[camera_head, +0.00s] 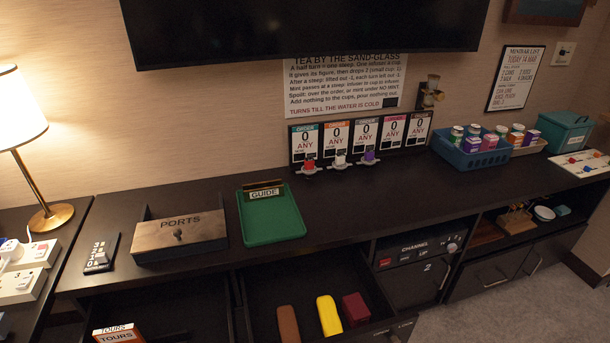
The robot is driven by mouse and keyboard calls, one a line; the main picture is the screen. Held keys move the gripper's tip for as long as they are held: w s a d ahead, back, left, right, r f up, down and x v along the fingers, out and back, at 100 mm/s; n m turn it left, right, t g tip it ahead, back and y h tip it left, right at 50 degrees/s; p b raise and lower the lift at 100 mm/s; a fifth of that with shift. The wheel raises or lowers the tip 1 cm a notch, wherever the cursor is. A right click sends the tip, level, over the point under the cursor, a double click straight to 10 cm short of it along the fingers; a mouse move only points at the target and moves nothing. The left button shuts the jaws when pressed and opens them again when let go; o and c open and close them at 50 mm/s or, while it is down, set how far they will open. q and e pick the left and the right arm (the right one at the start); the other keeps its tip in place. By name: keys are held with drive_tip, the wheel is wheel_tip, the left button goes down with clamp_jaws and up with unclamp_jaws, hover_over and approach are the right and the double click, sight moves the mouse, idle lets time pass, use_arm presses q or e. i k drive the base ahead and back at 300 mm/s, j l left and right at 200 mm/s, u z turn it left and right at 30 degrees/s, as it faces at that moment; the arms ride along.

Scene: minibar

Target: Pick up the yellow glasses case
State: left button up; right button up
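The yellow glasses case (329,315) lies in an open drawer (290,280) under the dark counter, at the bottom middle of the head view. It is long with rounded ends. A brown case (288,323) lies just left of it and a dark red box (355,308) just right of it, with small gaps between. Neither of my grippers is in view.
A second open drawer on the left holds a box marked TOURS (117,334). The dark counter (400,198) above carries a green tray (270,216), a wooden PORTS box (180,235) and a blue basket (470,155). The counter's front middle is clear.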

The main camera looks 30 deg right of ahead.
sight(330, 325)
drive_tip(key=k+l+z, duration=0.1)
drive_tip(key=z, duration=0.35)
drive_tip(key=l+z, duration=0.25)
drive_tip(key=z, duration=0.15)
